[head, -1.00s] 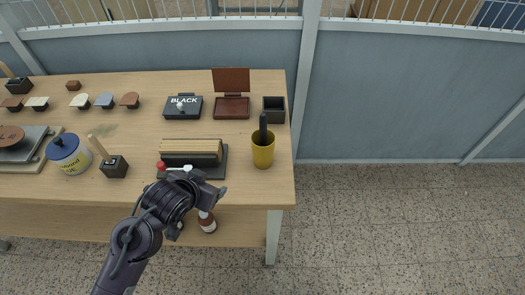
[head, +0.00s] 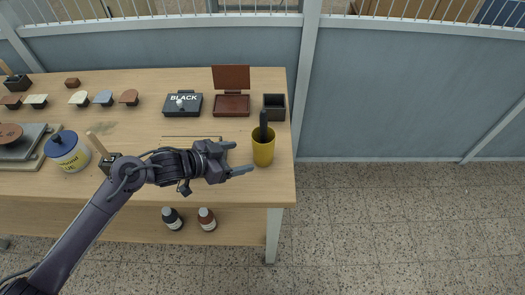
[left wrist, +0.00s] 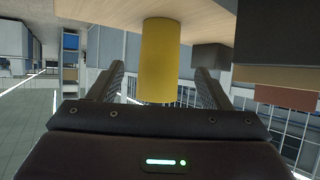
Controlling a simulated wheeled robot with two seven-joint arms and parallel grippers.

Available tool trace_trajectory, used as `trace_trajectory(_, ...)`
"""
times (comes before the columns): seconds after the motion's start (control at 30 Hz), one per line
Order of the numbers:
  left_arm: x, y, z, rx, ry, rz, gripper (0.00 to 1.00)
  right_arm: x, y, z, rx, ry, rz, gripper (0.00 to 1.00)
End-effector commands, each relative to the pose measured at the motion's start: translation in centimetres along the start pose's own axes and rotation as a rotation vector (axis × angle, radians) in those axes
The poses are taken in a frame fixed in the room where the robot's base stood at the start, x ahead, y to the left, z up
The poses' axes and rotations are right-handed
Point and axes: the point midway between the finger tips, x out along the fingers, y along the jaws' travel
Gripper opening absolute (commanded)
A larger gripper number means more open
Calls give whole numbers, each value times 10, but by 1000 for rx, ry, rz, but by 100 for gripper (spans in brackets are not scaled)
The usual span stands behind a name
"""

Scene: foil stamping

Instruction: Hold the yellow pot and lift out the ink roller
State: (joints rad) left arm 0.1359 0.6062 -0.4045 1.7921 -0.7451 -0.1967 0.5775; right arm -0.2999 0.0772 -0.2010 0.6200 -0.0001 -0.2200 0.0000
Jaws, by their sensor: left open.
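The yellow pot (head: 263,152) stands upright near the right end of the wooden table. The ink roller (head: 263,122) stands in it, with its dark handle sticking up out of the top. My left gripper (head: 240,158) is open and points right at the pot, with its fingertips just short of it. In the left wrist view the yellow pot (left wrist: 161,60) appears between the two open fingers (left wrist: 160,88). The gripper holds nothing. The lower part of the roller is hidden inside the pot. My right gripper does not show.
A dark open box (head: 274,107) stands just behind the pot. A brown open ink pad (head: 231,104) and a pad marked BLACK (head: 183,104) lie behind my left gripper. My arm partly hides a rack on the table. The table's right edge (head: 291,165) is close to the pot.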

Motion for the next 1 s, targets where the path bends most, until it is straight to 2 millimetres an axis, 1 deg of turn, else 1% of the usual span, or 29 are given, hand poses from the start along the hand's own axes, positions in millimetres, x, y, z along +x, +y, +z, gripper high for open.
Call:
trace_trajectory(0.03,9,0,4,1,3,0,72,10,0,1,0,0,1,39)
trace_trajectory(0.33,54,0,4,3,3,-1,72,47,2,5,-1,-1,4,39)
trace_trajectory(0.4,62,0,1,1,2,-1,72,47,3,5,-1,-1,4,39)
trace_trajectory(0.6,81,0,1,0,2,-2,72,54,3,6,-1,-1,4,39)
trace_trajectory(0.8,89,0,0,2,0,-2,72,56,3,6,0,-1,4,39)
trace_trajectory(1.0,89,0,0,2,0,-2,72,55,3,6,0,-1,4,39)
